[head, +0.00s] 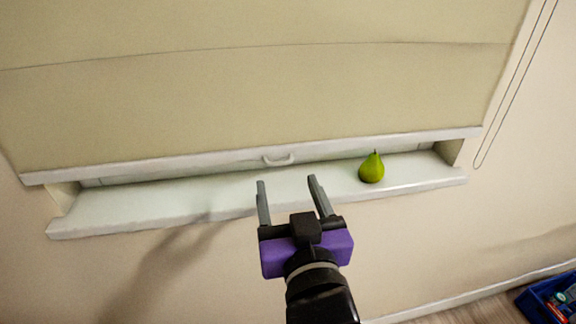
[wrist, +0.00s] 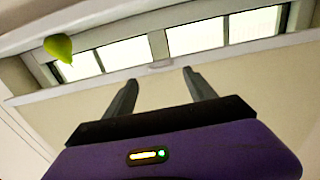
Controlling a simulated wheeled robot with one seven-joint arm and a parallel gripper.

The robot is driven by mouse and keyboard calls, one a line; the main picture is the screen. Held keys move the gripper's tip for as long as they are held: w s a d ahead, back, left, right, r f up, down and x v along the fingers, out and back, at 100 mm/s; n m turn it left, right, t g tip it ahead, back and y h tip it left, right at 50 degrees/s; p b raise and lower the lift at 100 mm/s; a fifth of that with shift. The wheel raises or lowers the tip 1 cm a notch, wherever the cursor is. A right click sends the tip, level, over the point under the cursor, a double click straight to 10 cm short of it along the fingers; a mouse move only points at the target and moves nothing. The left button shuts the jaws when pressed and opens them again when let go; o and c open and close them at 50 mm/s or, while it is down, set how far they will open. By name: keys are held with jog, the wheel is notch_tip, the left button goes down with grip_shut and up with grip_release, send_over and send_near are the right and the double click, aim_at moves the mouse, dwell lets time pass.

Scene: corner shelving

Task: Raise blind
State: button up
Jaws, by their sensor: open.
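A beige blind (head: 250,90) covers most of the window in the head view. Its white bottom bar (head: 190,161) hangs a little above the sill, with a small white handle (head: 278,161) at its middle. In the wrist view the blind (wrist: 215,78) and the handle (wrist: 160,66) show again. My gripper (head: 289,187) is open and empty. In the head view it appears just below the handle, its fingers pointing toward the blind. In the wrist view the fingers (wrist: 158,85) also point toward the handle and appear apart from it.
A green pear (head: 371,168) stands on the white sill (head: 130,207), right of the handle; it also shows in the wrist view (wrist: 58,47). A looped cord (head: 513,85) hangs at the right. A blue crate (head: 535,306) sits on the floor at lower right.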

aim_at(282, 170)
jog(key=x, duration=0.6)
jog(key=shift+a, duration=0.1)
grip_shut()
